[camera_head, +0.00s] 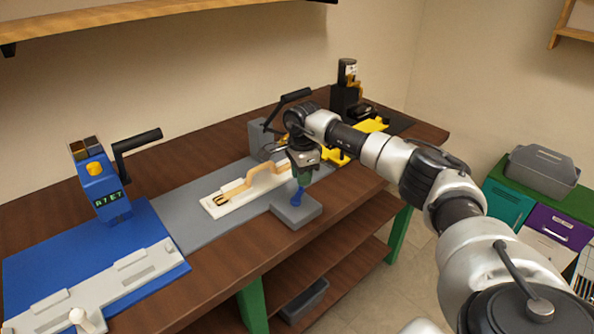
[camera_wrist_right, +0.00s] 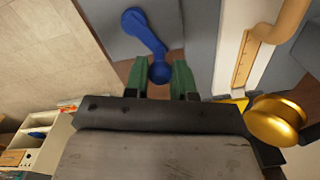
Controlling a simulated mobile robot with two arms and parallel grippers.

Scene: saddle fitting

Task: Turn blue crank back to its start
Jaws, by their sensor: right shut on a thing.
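The blue crank (camera_head: 297,195) stands on a grey block (camera_head: 300,213) at the front edge of the workbench. In the right wrist view, the crank's blue arm (camera_wrist_right: 150,35) runs from a round hub at the upper left down to a knob. My right gripper (camera_head: 301,176) reaches down onto the crank from above. In the wrist view, its green fingers (camera_wrist_right: 160,74) stand on either side of the knob and are shut on it. The gripper hides the top of the crank in the head view. My left gripper is not in view.
Behind the crank, a wooden piece (camera_head: 255,179) lies on a white board (camera_head: 222,206) over a grey mat. A blue device with a black lever (camera_head: 101,187) stands at left on a blue mat. A yellow fixture and black machine (camera_head: 346,94) stand at the right end.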

